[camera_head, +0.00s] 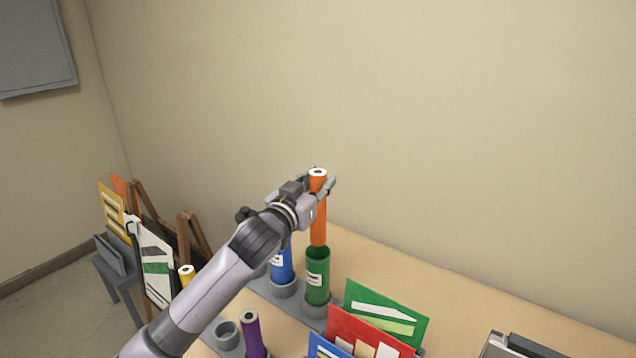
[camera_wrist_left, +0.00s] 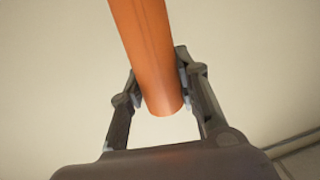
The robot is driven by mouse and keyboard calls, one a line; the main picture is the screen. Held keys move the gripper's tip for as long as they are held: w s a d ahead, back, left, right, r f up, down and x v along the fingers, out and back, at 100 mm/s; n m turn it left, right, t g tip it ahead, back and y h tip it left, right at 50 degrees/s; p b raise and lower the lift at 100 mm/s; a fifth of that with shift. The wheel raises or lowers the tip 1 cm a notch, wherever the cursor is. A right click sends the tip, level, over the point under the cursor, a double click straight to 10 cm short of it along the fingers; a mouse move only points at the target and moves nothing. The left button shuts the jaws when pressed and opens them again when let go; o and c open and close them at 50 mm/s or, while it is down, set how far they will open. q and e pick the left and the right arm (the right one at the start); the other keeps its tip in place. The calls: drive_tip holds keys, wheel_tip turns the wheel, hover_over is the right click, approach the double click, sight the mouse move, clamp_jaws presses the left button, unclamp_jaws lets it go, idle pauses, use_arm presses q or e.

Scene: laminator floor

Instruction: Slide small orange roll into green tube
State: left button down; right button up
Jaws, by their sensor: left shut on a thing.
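The small orange roll (camera_head: 318,222) stands upright in the head view, with its white-ringed end at the top. My left gripper (camera_head: 321,185) is shut on it near its upper end. The roll also shows between the two fingers of my left gripper (camera_wrist_left: 160,86) in the left wrist view. The green tube (camera_head: 318,276) stands upright in a grey holder, directly below the roll in the picture. The roll's lower end meets the tube's open mouth; I cannot tell how far inside it reaches. My right gripper is not in view.
A blue tube (camera_head: 282,266) stands just left of the green tube. A purple roll (camera_head: 253,334), an empty grey holder (camera_head: 226,333) and a yellow roll (camera_head: 187,275) are nearer. Green (camera_head: 386,308) and red (camera_head: 362,336) folders stand to the right. The wall is behind.

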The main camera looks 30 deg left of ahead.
sight(315, 242)
use_arm(q)
drive_tip(key=shift+f+b, duration=0.55)
drive_tip(key=shift+f, duration=0.3)
drive_tip(key=shift+f+b, duration=4.1)
drive_tip(key=shift+f, duration=2.4)
drive_tip(key=c, duration=1.1)
unclamp_jaws()
wheel_tip(315, 242, up, 10)
drive_tip(key=shift+s+f, duration=0.1)
drive_tip(key=shift+f, duration=0.05)
